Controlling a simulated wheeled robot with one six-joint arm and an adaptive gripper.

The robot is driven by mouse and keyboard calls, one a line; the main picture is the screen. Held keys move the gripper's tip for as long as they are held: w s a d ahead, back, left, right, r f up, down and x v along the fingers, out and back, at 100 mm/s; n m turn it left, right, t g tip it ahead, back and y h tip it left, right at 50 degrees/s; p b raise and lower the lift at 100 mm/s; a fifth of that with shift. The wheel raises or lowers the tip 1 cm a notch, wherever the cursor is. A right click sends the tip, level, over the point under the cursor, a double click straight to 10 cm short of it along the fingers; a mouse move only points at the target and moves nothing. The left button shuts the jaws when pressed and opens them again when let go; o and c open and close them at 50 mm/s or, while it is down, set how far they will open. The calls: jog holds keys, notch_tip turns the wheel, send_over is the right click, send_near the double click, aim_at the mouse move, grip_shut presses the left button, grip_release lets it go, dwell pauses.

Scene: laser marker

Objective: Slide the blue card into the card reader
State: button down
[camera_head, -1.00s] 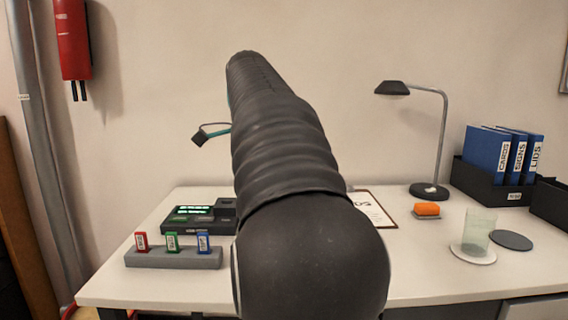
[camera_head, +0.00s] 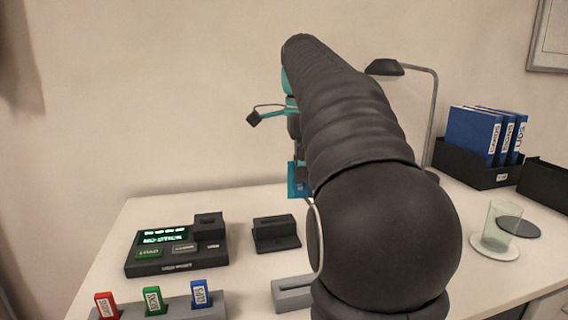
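The blue card (camera_head: 201,293) stands upright in a grey holder (camera_head: 178,309) at the lower left, beside a green card (camera_head: 154,300) and a red card (camera_head: 106,306). The card reader is probably the black device (camera_head: 148,267) with lit green displays and a raised block (camera_head: 209,224) at its back right. My gripper (camera_head: 299,178) is mostly hidden behind my own dark arm. Only teal and grey parts and a blue-teal piece show at its left edge, above the desk and away from the cards. Its fingers cannot be made out.
A dark slotted stand (camera_head: 276,234) and a grey block (camera_head: 292,294) are right of the reader. Farther right are a lamp (camera_head: 385,68), blue binders (camera_head: 473,134) in a black box, and a glass (camera_head: 497,228) on a coaster. My arm hides the desk's middle.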

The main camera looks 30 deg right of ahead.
jog(key=shift+n, duration=0.9)
jog(key=shift+w+a+f+b, duration=0.15)
jog(key=shift+w+a+f, duration=0.55)
jog(key=shift+f, duration=0.5)
jog(key=shift+w+a+f+b, duration=0.15)
jog(key=shift+w+a+f, duration=0.55)
jog(key=shift+f, duration=0.45)
jog(key=shift+w+a+f+b, duration=0.15)
jog(key=shift+w+a+f, duration=0.5)
jog(key=shift+f, duration=0.55)
jog(key=shift+p, duration=0.75)
jog(key=shift+f+b, duration=0.6)
jog(key=shift+f, duration=0.3)
jog(key=shift+r+p, duration=0.2)
jog(key=shift+p, duration=0.2)
jog(key=shift+f, duration=0.2)
